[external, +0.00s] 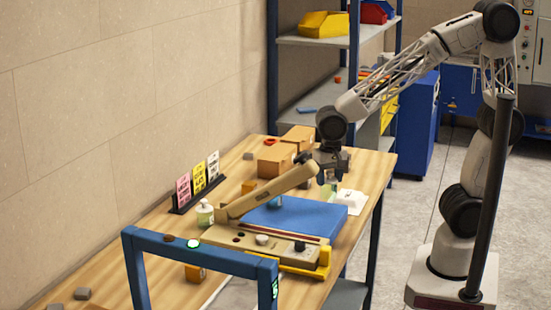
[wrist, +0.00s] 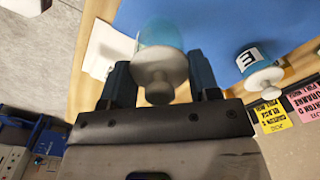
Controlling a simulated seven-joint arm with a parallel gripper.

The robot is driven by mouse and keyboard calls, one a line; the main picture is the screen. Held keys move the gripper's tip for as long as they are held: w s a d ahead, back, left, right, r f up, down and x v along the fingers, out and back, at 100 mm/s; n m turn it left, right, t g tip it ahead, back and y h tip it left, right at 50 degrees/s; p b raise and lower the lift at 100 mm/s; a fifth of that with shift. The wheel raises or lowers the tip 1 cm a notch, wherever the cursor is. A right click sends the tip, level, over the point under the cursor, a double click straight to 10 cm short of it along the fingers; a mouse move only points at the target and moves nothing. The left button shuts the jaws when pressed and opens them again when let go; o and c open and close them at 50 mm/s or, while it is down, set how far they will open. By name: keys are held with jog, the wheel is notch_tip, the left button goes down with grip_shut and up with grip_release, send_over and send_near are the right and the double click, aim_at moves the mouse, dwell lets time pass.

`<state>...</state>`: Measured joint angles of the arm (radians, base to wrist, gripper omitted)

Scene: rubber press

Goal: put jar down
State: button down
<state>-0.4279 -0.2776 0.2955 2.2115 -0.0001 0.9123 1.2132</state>
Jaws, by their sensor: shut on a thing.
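My gripper (external: 329,176) is shut on a jar and points down over the far right part of the workbench. In the wrist view the held jar (wrist: 160,37) has a clear teal body and a round white lid, with the lid between my two fingers (wrist: 161,85). In the external view the jar (external: 331,189) is small and partly hidden by my gripper. I cannot tell whether its base touches anything. A second jar with a white lid and an E label (wrist: 252,62) stands beside the blue mat (wrist: 225,25) in the wrist view.
The blue mat (external: 295,217) lies by a press with a raised tan arm (external: 270,190). Boxes (external: 276,159) stand behind. A pale green jar (external: 205,212) stands near sign cards (external: 198,179). A blue frame (external: 200,250) spans the front.

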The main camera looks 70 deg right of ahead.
dwell(0.3)
jog(key=shift+w+a, duration=0.2)
jog(key=shift+w, duration=0.25)
jog(key=shift+f, duration=1.8)
jog(key=shift+f, duration=0.1)
jog(key=shift+c, duration=1.8)
grip_release()
notch_tip(320, 180, up, 12)
jog(key=shift+r, duration=0.15)
jog(key=shift+d, duration=0.15)
